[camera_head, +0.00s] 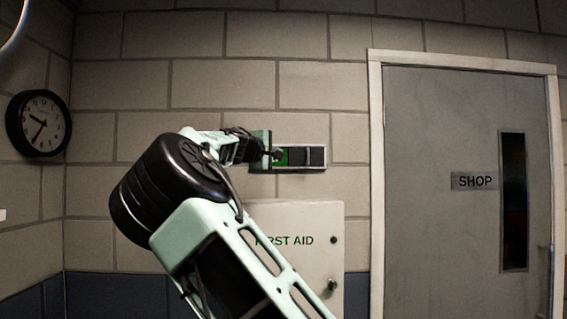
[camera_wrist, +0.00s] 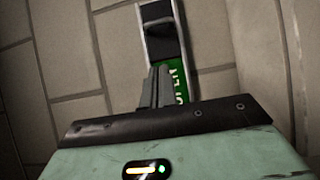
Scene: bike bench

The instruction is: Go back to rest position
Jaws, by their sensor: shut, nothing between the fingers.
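My gripper (camera_head: 277,155) is raised on my arm at the left end of a wall-mounted sign holder (camera_head: 301,168). In the wrist view my gripper's fingers (camera_wrist: 157,82) are together, with nothing between them. The holder has a dark slider (camera_head: 317,156) at its right part and a green patch at its left. In the wrist view the green patch (camera_wrist: 179,82) shows partly covered white letters, next to the dark slider (camera_wrist: 158,38). My fingertips overlap the holder's green end; I cannot tell whether they touch it.
A white first aid cabinet (camera_head: 318,267) hangs below the holder, partly hidden by my arm. A grey door (camera_head: 440,180) marked SHOP is at the right. A round clock (camera_head: 38,123) hangs at the left. The brick wall (camera_head: 300,95) above is clear.

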